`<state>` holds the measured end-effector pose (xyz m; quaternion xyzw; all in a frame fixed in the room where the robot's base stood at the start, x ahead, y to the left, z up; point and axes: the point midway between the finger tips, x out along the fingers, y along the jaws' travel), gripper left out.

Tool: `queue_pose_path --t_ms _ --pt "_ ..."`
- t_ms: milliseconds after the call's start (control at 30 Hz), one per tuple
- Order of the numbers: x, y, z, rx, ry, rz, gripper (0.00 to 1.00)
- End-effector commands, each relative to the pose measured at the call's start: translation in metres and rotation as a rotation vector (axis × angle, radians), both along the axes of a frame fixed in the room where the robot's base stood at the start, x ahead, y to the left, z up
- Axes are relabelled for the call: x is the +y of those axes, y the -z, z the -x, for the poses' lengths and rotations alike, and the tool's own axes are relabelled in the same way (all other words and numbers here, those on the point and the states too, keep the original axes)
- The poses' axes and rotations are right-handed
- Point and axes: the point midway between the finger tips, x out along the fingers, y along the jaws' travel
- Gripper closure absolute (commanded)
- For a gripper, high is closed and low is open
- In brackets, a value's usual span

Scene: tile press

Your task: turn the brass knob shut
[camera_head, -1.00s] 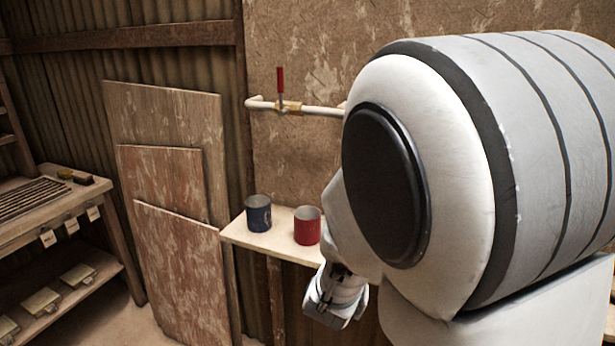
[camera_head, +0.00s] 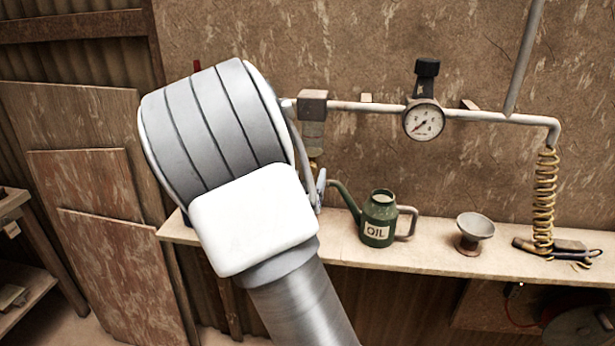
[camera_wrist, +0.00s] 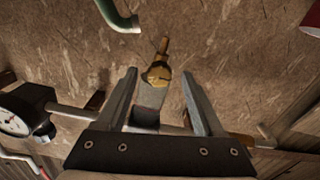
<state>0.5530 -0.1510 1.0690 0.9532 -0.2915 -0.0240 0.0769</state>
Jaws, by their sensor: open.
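The brass knob (camera_wrist: 158,76) shows in the wrist view at the lower end of a filter bowl, with a narrow brass stem beyond it. My gripper (camera_wrist: 160,73) is open, with one finger on each side of the knob and a visible gap to both. I cannot tell whether the fingertips reach the knob's depth. In the head view my arm covers most of the gripper. A little brass (camera_head: 315,161) shows there under the bowl, beside my arm.
A pipe with a pressure gauge (camera_head: 424,121) runs along the wall. A red mug (camera_wrist: 312,22) shows at the wrist view's corner.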

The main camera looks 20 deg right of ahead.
Motion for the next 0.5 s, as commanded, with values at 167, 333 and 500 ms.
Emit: queue_pose_path --t_ms 167,333,500 --pt "-0.003 -0.0004 -0.0035 -0.001 0.001 0.001 0.31" --pt "-0.0028 -0.0005 -0.0033 -0.001 0.001 0.001 0.31" --pt "-0.0026 -0.0005 -0.0032 -0.001 0.001 0.001 0.61"
